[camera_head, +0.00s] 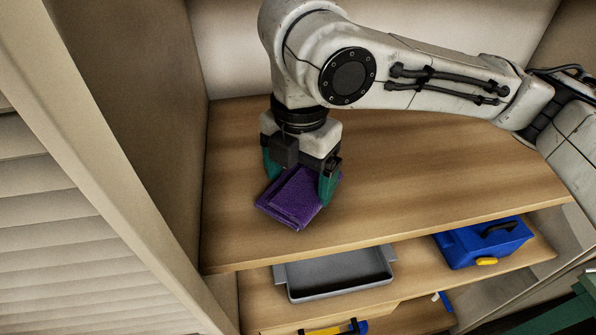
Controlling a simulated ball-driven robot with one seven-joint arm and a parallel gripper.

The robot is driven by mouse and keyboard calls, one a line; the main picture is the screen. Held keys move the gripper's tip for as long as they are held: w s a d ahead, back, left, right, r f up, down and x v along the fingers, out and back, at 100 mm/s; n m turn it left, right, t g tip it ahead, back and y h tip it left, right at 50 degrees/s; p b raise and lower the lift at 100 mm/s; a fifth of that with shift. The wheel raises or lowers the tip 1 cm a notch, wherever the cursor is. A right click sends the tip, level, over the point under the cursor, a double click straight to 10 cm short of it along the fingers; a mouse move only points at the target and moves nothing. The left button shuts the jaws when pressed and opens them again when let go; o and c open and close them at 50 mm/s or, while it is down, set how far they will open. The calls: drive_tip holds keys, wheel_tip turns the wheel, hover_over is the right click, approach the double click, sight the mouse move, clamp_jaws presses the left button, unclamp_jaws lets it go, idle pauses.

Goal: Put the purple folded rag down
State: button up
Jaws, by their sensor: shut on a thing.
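The purple folded rag (291,207) is at the left part of the wooden top shelf (420,185). My gripper (300,186) points down and is shut on the rag, with its green fingers on either side of it. The rag is close to the shelf surface; I cannot tell whether it touches it. The rag's far part is partly hidden by the gripper.
The top shelf is clear to the right of the rag. Its front edge runs just below the rag. A lower shelf holds a grey tray (340,289) and a blue toolbox (482,250). A brown side wall (170,130) stands to the left.

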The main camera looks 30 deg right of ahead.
sight(298, 180)
drive_tip(key=shift+a+f, duration=0.1)
drive_tip(key=shift+f, duration=0.2)
drive_tip(key=o, duration=0.9)
drive_tip(key=shift+r, duration=0.15)
wheel_tip(298, 180, up, 8)
drive_tip(key=shift+f, duration=0.2)
